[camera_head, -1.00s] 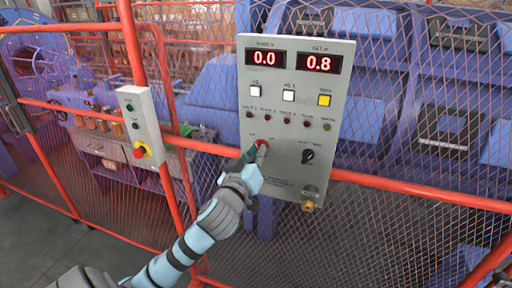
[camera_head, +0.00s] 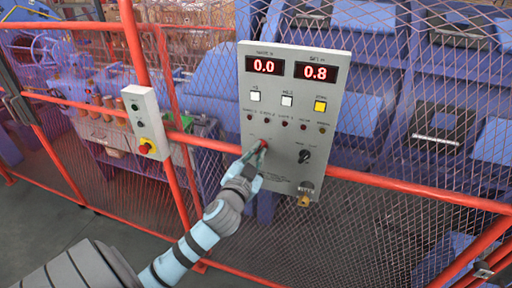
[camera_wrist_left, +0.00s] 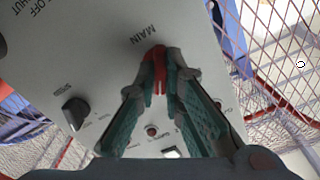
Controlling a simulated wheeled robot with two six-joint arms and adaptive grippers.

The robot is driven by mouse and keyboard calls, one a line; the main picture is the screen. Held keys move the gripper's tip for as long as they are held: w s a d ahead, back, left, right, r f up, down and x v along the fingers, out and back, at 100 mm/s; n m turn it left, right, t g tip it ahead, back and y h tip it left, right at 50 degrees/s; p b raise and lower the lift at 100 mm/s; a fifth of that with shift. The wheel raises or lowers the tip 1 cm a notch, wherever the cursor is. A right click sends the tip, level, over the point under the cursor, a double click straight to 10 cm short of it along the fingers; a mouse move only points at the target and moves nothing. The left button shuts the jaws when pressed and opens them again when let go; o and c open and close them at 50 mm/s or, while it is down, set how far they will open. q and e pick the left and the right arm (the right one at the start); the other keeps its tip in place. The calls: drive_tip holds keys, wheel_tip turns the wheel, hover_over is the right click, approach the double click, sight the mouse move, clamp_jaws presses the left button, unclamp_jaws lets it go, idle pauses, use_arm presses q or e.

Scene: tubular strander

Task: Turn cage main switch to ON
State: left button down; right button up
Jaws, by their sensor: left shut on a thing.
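The red main switch (camera_head: 264,144) sits low on the left of the grey control panel (camera_head: 281,205). In the left wrist view the red switch handle (camera_wrist_left: 156,64) shows between the fingertips, below the printed word MAIN. My left gripper (camera_head: 260,150) is at the panel face, and its teal fingers (camera_wrist_left: 155,82) are shut on the handle. The fingers partly hide the switch and its position marks, so I cannot tell its setting. My right gripper is out of view.
Displays read 0.0 and 0.8. A small box with a red emergency stop (camera_head: 146,147) hangs left. Red rails (camera_head: 400,188) and mesh surround the panel.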

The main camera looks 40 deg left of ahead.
use_arm(q)
drive_tip(key=shift+f+m+p, duration=0.1)
drive_tip(key=shift+m+p, duration=0.5)
drive_tip(key=shift+m, duration=0.9)
drive_tip(key=c, duration=1.7)
unclamp_jaws()
drive_tip(key=v, duration=1.2)
